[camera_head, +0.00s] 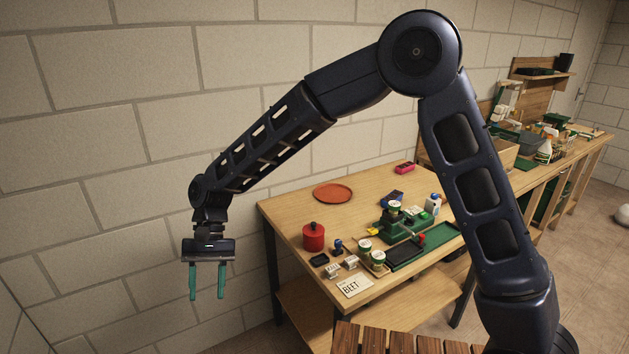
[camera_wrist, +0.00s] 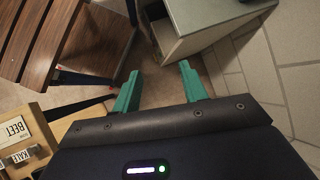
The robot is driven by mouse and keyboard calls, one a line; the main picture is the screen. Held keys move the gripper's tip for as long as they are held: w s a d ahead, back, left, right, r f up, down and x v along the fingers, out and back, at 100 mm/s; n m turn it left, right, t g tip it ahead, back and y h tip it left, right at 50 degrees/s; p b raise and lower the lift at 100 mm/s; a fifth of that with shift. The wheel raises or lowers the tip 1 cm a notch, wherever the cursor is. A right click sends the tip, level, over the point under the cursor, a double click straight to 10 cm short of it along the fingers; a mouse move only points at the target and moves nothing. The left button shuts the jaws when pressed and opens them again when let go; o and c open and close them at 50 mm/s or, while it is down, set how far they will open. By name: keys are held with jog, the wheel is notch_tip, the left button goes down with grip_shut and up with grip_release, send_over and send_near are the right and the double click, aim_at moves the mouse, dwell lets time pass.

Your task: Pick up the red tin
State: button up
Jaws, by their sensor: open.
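The red tin (camera_head: 313,238) is a round red canister with a dark knob on its lid. It stands upright near the left end of the wooden table (camera_head: 290,222) in the head view. My gripper (camera_head: 207,296) has two teal fingers spread apart with nothing between them. It hangs in the air left of the table, clear of the tin and pointing down. In the wrist view the open fingers (camera_wrist: 158,88) show above the floor. The tin is not visible in the wrist view.
An orange plate (camera_head: 333,193) lies behind the tin. A small black dish (camera_head: 319,260), a dark blue item (camera_head: 338,246), green-and-white tins (camera_head: 365,246) and a BEET card (camera_head: 354,286) are close by. A wooden slatted top (camera_wrist: 30,38) and a grey-green cabinet (camera_wrist: 205,20) show in the wrist view.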

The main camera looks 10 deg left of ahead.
jog(key=w+d+r+m+t+y, duration=0.1)
jog(key=w+d+r, duration=0.3)
jog(key=w+d, duration=0.3)
jog(key=w+d+r+m+t+y, duration=0.15)
jog(key=w+d+r, duration=0.3)
jog(key=w, duration=0.55)
jog(key=w+d+r+t, duration=0.2)
jog(key=w+d, duration=0.3)
jog(key=d, duration=0.3)
jog(key=w+d+r+t, duration=0.1)
jog(key=w+d+r, duration=0.25)
jog(key=d, duration=0.45)
jog(key=s+d+r+m+t, duration=0.2)
jog(key=d+t, duration=0.1)
jog(key=d, duration=1.4)
jog(key=s+d+r+m+t, duration=0.1)
jog(key=s+d+m+t, duration=0.1)
jog(key=d, duration=1.6)
jog(key=shift+r+m+t+h, duration=0.4)
jog(key=shift+m+t+h, duration=0.05)
jog(key=shift+t, duration=0.1)
jog(key=shift+o, duration=0.5)
jog(key=shift+s+d+f, duration=0.1)
jog(key=shift+s+d, duration=0.25)
jog(key=shift+s, duration=0.05)
